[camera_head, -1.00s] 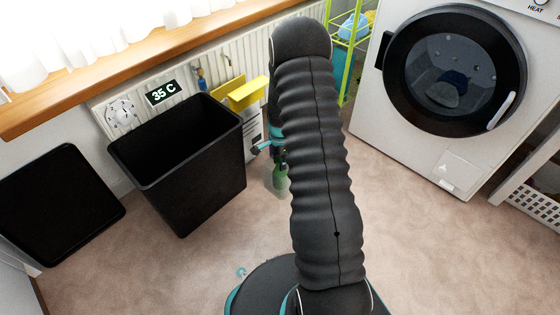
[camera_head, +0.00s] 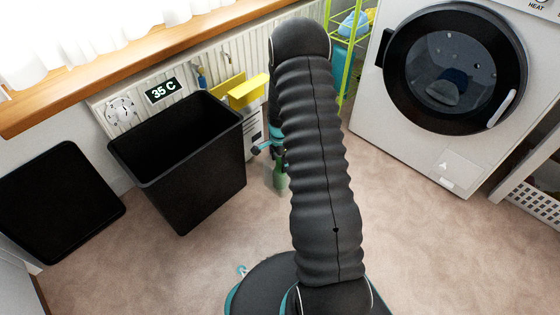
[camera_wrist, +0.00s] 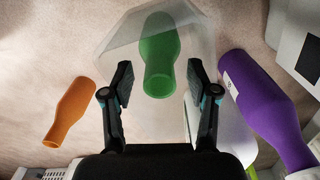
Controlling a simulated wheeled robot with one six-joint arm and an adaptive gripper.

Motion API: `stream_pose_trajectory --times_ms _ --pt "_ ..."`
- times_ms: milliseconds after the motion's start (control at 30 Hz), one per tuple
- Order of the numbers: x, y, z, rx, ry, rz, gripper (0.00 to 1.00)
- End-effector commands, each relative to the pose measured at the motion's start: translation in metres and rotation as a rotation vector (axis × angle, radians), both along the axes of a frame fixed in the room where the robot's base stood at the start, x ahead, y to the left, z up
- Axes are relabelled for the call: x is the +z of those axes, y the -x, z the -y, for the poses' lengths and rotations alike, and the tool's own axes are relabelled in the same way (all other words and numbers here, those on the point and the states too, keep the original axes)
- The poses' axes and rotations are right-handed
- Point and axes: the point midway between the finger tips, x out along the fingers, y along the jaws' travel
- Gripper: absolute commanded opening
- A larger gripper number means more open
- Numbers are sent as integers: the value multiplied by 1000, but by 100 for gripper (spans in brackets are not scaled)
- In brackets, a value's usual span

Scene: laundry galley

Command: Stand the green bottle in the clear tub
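The green bottle (camera_wrist: 158,50) shows ahead of my gripper (camera_wrist: 160,82) in the wrist view, its narrow neck toward me and between the spread fingertips. There are gaps on both sides, so the fingers are apart from it. The clear tub (camera_wrist: 118,42) is a see-through, many-sided outline around the bottle, which appears to stand upright inside it. In the head view the bottle (camera_head: 281,182) shows low beside my arm, with the tub faint around it. My arm hides part of both there.
An orange bottle (camera_wrist: 70,110) lies left and a purple bottle (camera_wrist: 262,100) right of the tub in the wrist view. A whitish object (camera_wrist: 232,132) is beside the purple one. A black bin (camera_head: 185,180), washer (camera_head: 420,110) and green rack (camera_head: 348,65) stand around. Carpet (camera_head: 430,250) is clear at front.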

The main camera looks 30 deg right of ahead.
Motion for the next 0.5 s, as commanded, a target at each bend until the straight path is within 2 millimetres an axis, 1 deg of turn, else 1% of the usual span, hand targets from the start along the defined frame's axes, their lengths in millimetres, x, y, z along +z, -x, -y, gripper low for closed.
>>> stream_pose_trajectory --times_ms 167,267,367,500 --pt "1 0 0 0 0 0 59" --pt "8 0 0 0 1 1 59" --pt "21 -1 0 0 1 3 59" --pt "49 -1 0 0 2 5 59"
